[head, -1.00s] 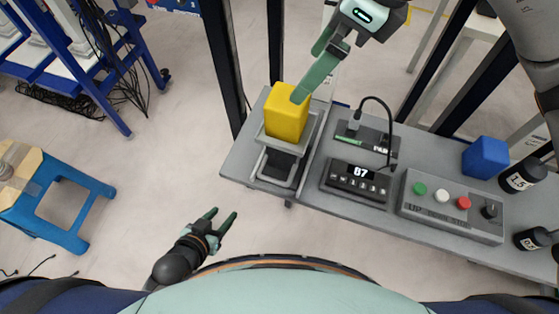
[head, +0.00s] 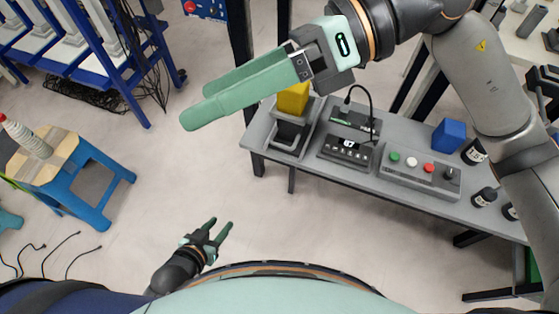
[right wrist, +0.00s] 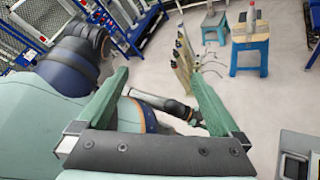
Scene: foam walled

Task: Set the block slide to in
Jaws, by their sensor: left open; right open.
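The yellow block (head: 293,98) sits on the block slide (head: 286,138) at the left end of the grey bench. Its top is partly hidden behind my right gripper. The slide has grey side rails and a dark front part below the block. My right gripper (head: 197,106) is open and empty, raised above the floor left of the block and apart from it. In the right wrist view its two green fingers (right wrist: 157,78) stand wide apart with nothing between them. My left gripper (head: 221,223) is open and empty, low, in front of the bench's left end.
The grey bench (head: 390,188) also carries a display box (head: 347,150), a cabled unit (head: 353,120), a button panel (head: 420,172), a blue cube (head: 447,136) and dark bottles (head: 474,152). A blue stool (head: 75,180) with a bottle stands left. The floor between is clear.

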